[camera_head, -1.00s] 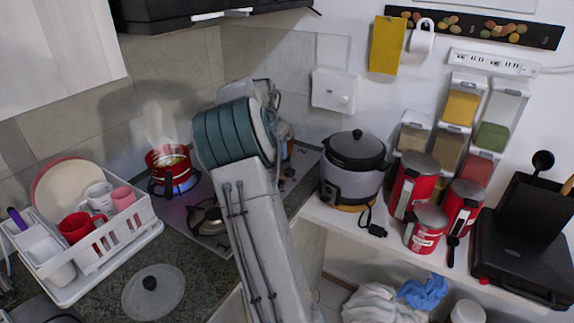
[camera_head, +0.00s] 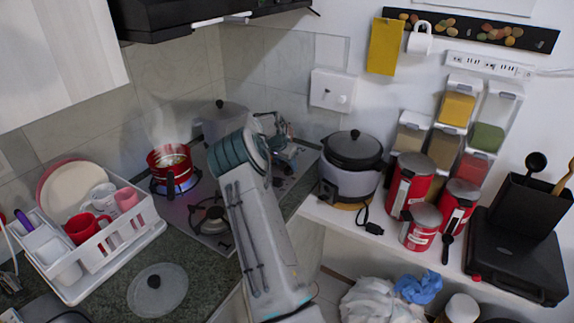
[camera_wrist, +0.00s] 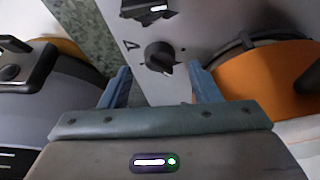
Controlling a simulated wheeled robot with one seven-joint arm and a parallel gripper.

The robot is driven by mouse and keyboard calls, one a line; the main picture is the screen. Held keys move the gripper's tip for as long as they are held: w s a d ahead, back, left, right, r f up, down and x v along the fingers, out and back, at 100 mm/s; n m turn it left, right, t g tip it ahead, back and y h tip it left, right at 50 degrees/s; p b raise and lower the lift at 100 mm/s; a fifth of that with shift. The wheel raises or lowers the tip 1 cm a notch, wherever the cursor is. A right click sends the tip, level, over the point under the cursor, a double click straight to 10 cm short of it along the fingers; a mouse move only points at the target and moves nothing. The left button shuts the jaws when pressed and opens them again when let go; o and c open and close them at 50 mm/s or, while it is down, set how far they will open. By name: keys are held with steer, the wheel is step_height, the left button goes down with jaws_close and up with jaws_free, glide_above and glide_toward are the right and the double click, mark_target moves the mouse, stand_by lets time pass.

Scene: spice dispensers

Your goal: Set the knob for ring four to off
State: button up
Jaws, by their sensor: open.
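A black round knob (camera_wrist: 159,56) with a light pointer mark sits on the grey stove panel in the wrist view. My gripper (camera_wrist: 161,82) is open, its two blue fingers apart on either side below the knob, with nothing between them. The fingers do not appear to touch the knob. A second dark knob (camera_wrist: 147,9) is partly cut off at the top edge. In the head view my gripper (camera_head: 285,150) is over the right side of the stove (camera_head: 190,212), and my arm hides part of the panel. I cannot tell which ring each knob serves.
A red pot (camera_head: 170,163) steams over a blue flame at the stove's left. A grey lidded pot (camera_head: 219,120) stands behind. The rice cooker (camera_head: 351,170) is close right of my gripper. In the wrist view an orange pot (camera_wrist: 262,72) is close to the right finger.

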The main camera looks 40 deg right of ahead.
mark_target(289, 170)
steer(key=shift+x, duration=1.4)
steer(key=c, duration=1)
